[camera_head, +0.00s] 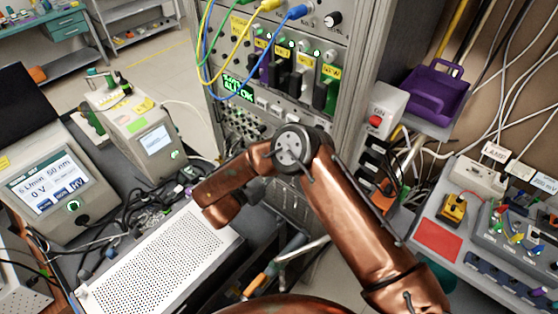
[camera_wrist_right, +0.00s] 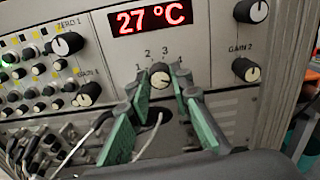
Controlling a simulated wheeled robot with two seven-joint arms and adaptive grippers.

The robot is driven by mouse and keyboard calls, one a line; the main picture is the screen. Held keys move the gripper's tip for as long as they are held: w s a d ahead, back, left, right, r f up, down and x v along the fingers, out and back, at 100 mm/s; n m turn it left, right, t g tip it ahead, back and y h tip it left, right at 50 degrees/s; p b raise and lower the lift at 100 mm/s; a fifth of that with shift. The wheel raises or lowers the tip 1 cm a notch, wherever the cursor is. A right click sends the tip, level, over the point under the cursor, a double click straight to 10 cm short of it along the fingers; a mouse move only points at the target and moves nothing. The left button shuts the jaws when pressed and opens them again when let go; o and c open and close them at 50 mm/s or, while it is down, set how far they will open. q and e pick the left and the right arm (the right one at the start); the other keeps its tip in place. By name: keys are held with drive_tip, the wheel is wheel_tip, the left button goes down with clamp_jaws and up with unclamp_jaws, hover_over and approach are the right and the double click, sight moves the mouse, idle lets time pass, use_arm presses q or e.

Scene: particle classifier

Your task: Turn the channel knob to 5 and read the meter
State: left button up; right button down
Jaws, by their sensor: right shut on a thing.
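The channel knob (camera_wrist_right: 161,77), small with a pale face, sits on the grey panel in the right wrist view, with numbers 1 to 4 legible around it. A 5 cannot be made out, and I cannot tell where the knob points. My right gripper (camera_wrist_right: 160,83) has its green-padded fingers shut on either side of the knob. My left gripper is not in view.
Other knobs, GAIN 2 (camera_wrist_right: 246,69) and ZERO 1 (camera_wrist_right: 68,44), flank the display. A cable (camera_wrist_right: 151,136) hangs below the gripper. In the head view the rack (camera_head: 275,75) carries cables, a perforated box (camera_head: 158,265) stands left, and a purple bin (camera_head: 436,93) is right.

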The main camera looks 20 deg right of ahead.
drive_tip(key=shift+f, duration=0.1)
idle(0.3)
drive_tip(key=c, duration=1.7)
unclamp_jaws()
drive_tip(key=shift+c, duration=0.2)
drive_tip(key=v, duration=1.2)
